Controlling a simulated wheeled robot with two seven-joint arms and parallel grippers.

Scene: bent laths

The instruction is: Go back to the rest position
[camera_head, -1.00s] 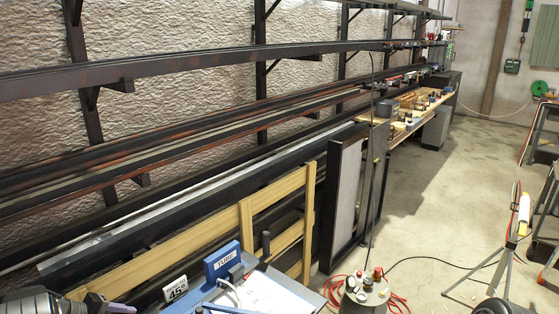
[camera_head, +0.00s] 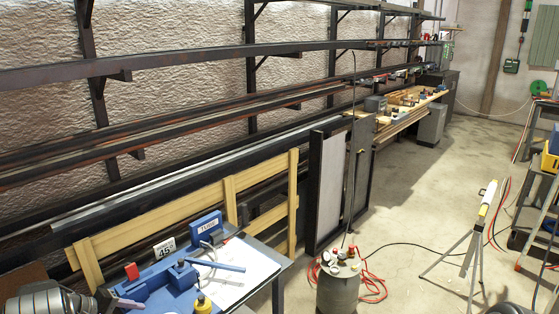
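Part of my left arm (camera_head: 45,300), a grey rounded link, shows in the bottom left corner. A pale pinkish piece (camera_head: 126,303) beside it may be part of my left gripper; its fingers cannot be made out, so I cannot tell whether it is open or shut or holds anything. It is in front of the near end of a blue-topped worktable. My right arm and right gripper are out of view.
The worktable holds a blue box labelled TUBE (camera_head: 207,227), a 45° sign (camera_head: 165,247), a white sheet (camera_head: 243,268) and a yellow-capped bottle (camera_head: 202,304). A metal drum (camera_head: 339,282) and tripod stand (camera_head: 470,245) stand on the floor. Open floor (camera_head: 420,195) lies between racks and right-hand carts.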

